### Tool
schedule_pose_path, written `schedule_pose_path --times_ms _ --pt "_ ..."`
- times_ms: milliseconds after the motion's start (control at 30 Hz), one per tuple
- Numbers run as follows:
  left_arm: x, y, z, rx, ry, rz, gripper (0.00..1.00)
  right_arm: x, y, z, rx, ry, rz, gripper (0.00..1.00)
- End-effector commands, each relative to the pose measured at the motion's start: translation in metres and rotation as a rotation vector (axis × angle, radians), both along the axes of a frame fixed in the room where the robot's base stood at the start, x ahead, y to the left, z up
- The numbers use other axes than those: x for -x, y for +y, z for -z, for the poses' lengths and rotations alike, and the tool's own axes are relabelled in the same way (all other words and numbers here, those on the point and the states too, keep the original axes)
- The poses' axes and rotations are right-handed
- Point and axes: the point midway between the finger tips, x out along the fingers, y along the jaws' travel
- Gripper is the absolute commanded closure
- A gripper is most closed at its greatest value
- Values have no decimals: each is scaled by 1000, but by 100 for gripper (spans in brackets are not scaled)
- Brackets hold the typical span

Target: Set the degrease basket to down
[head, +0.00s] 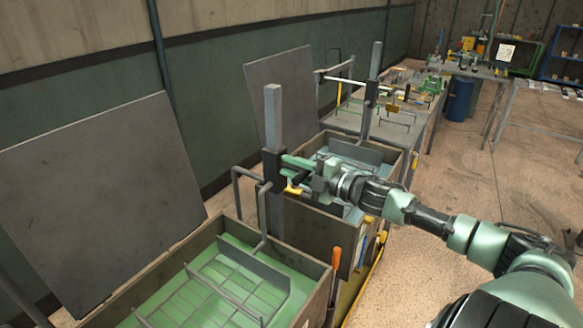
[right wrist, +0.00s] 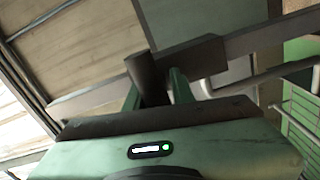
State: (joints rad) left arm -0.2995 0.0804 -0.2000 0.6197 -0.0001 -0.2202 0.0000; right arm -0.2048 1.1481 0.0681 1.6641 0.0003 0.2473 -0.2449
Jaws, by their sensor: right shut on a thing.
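A grey upright post (head: 273,110) stands at the near tank and carries a dark sliding block (head: 272,168). A bent grey pipe arm (head: 242,178) runs from the block over the near tank. A wire basket (head: 232,285) sits low in that tank's green bath. I cannot read any label naming it as the degrease basket. My right gripper (head: 292,168) is at the block, shut on a dark round handle, which shows between its green fingers in the right wrist view (right wrist: 147,80). A yellow piece (head: 293,190) sits just below the fingers. My left gripper is not in view.
The near tank's rim (head: 318,262) lies in front, with an orange-handled tool (head: 336,258) at its corner. A second tank (head: 392,160) with its own post (head: 376,75) stands behind. Grey panels (head: 95,190) lean at left. Open floor (head: 470,165) lies to the right.

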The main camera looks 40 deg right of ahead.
Motion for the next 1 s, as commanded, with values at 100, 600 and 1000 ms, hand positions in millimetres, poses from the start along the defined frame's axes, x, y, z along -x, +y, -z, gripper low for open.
schedule_pose_path --times_ms 100,600,1000 --pt "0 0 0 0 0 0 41 1 1 2 -8 4 -1 100" --pt "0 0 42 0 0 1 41 2 1 75 -11 13 1 100" --pt "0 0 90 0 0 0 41 2 1 158 -9 13 1 100"
